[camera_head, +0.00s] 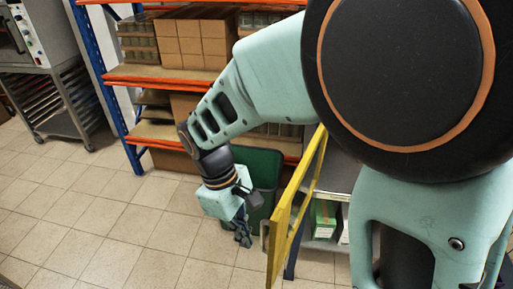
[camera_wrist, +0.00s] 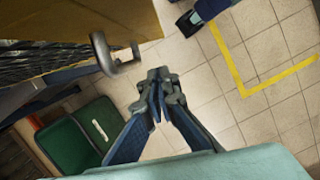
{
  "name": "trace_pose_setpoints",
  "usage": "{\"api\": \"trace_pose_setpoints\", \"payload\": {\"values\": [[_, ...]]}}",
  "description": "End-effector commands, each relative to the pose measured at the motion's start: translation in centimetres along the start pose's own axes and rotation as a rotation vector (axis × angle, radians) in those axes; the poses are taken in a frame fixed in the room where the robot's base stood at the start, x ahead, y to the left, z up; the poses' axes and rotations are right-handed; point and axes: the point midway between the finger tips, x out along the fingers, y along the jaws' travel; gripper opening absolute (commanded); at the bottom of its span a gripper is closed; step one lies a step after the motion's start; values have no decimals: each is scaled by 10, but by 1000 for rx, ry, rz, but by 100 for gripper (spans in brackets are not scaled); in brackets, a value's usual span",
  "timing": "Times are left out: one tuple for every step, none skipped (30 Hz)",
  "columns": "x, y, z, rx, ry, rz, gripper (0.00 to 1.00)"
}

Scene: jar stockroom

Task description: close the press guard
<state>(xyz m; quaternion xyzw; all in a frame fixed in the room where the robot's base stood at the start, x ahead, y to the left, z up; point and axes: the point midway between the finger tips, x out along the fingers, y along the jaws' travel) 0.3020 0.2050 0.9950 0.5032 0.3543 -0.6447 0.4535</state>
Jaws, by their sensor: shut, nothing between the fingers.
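The press guard (camera_head: 293,212) is a yellow frame, seen nearly edge-on in the head view and swung out from a grey bench. In the wrist view the guard (camera_wrist: 80,20) fills the upper left, with dark mesh and a metal handle (camera_wrist: 113,56) on its edge. My gripper (camera_head: 243,232) is low, just left of the guard in the head view. In the wrist view my gripper (camera_wrist: 158,84) has its fingertips together, empty, a little right of and below the handle and apart from it. The press itself is hidden behind my arm.
A green bin (camera_head: 262,163) stands behind my gripper, in front of the orange and blue shelving (camera_head: 150,76) with cartons. The grey bench (camera_head: 340,178) has boxes on its lower shelf. Yellow floor tape (camera_wrist: 234,72) shows at right in the wrist view. Tiled floor at left is clear.

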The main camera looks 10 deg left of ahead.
Motion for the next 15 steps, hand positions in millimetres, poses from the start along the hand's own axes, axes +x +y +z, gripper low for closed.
{"api": "trace_pose_setpoints", "payload": {"values": [[12,-1,1,-1,-5,-2,0],[18,-1,1,-1,-5,-2,0],[26,-1,1,-1,-5,-2,0],[25,0,6,1,-1,0,0],[24,0,11,2,0,1,0],[26,0,17,1,-1,0,0],[26,0,21,1,0,0,0],[27,0,24,1,1,0,0],[29,0,28,1,0,1,0],[29,0,31,1,0,1,0],[30,0,33,0,0,0,0],[31,0,36,0,0,0,0],[31,0,37,0,0,0,0],[31,0,38,0,0,1,0],[32,0,38,-1,1,1,0]]}}
